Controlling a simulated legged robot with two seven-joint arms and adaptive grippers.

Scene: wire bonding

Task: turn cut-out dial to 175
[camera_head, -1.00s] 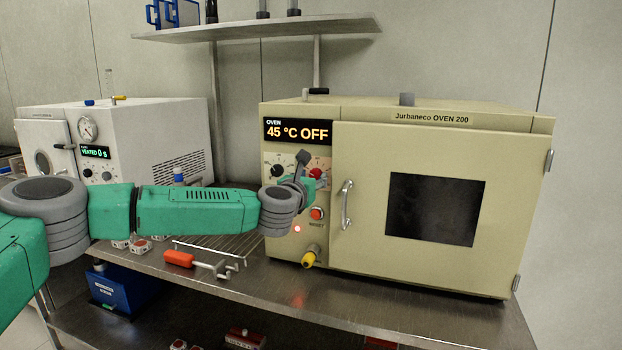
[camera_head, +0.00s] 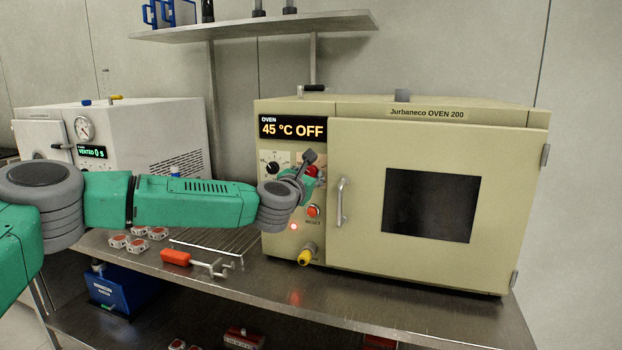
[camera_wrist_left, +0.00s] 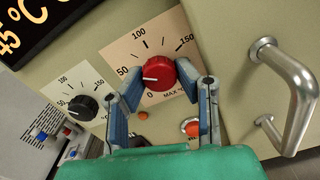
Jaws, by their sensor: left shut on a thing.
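The cut-out dial is a round red knob (camera_wrist_left: 159,73) on a beige scale plate marked 0, 50, 100, 150 and MAX. In the left wrist view its white pointer mark faces left, between 0 and 50. My left gripper (camera_wrist_left: 161,70) has a finger on each side of the knob and is shut on it. In the head view the gripper (camera_head: 308,168) partly hides the red dial (camera_head: 311,171) on the oven's front panel. The oven (camera_head: 440,118) display reads 45 °C OFF. My right gripper is not in view.
A black dial (camera_wrist_left: 83,107) sits left of the red one. A red reset button (camera_head: 313,211) is below, and the oven's door handle (camera_head: 342,201) stands out close to the gripper's right. A yellow-tipped valve (camera_head: 305,257) and an orange-handled tool (camera_head: 177,257) are lower down.

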